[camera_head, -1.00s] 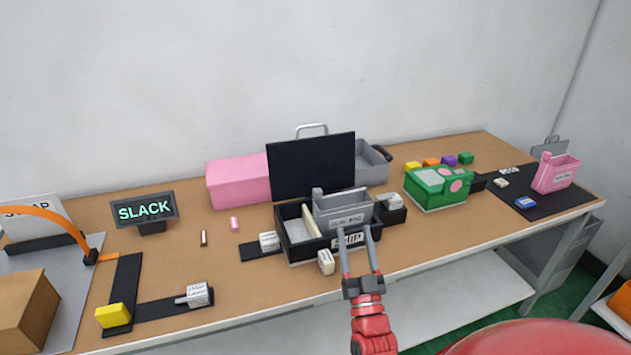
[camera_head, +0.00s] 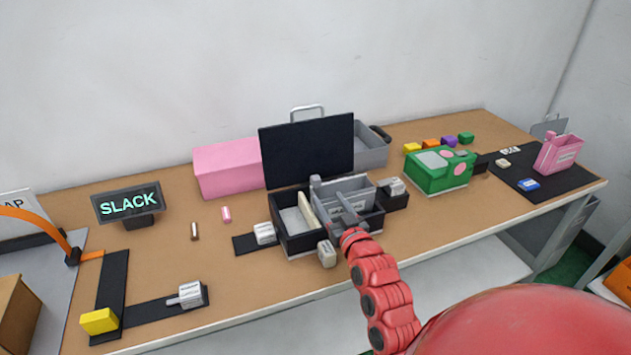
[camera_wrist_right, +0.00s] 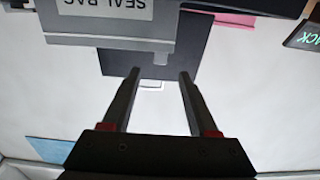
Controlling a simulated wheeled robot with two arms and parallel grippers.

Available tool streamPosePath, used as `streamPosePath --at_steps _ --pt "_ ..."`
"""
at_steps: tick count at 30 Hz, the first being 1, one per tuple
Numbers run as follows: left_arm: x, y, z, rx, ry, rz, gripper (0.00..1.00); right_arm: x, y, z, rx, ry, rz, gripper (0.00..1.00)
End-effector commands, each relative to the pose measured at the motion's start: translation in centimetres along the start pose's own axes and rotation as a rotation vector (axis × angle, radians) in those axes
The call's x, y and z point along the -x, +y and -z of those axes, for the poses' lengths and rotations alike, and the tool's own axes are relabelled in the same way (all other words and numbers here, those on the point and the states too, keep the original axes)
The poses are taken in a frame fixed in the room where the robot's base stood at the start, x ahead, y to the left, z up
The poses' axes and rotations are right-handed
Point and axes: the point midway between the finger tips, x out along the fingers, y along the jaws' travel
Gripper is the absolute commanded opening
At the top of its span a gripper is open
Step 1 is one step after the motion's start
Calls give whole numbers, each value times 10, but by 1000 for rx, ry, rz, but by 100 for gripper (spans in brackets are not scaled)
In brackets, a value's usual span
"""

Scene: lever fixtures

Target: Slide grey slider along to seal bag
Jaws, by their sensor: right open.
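The grey bag (camera_head: 345,198), labelled SEAL BAG in the right wrist view (camera_wrist_right: 100,10), stands upright in a black open case (camera_head: 290,232). Its grey slider (camera_head: 315,182) is a small tab at the left end of the bag's top edge. In the right wrist view the slider (camera_wrist_right: 161,58) shows just beyond and between my fingertips. My right gripper (camera_head: 346,196) is open and empty at the bag; its fingers (camera_wrist_right: 159,74) are apart in the right wrist view. The head view does not show clearly whether they touch the bag. My left gripper is not in view.
The case's black lid (camera_head: 307,150) stands raised behind. A green box (camera_head: 438,170) and a pink bag (camera_head: 558,153) stand to the right. A SLACK sign (camera_head: 128,203) stands left.

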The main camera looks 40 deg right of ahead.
Motion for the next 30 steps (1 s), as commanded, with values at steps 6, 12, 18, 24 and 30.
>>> streamPosePath --at_steps 6,12,18,24,30 --pt "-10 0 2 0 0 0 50 -48 -2 2 -2 -1 3 60" --pt "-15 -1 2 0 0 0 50 -80 -1 2 -1 -1 2 60" --pt "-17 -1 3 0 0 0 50 -96 -1 1 0 1 0 60" --pt "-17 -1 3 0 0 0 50 -100 0 0 0 0 0 60" --pt "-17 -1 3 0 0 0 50 -100 0 0 0 0 -1 51"
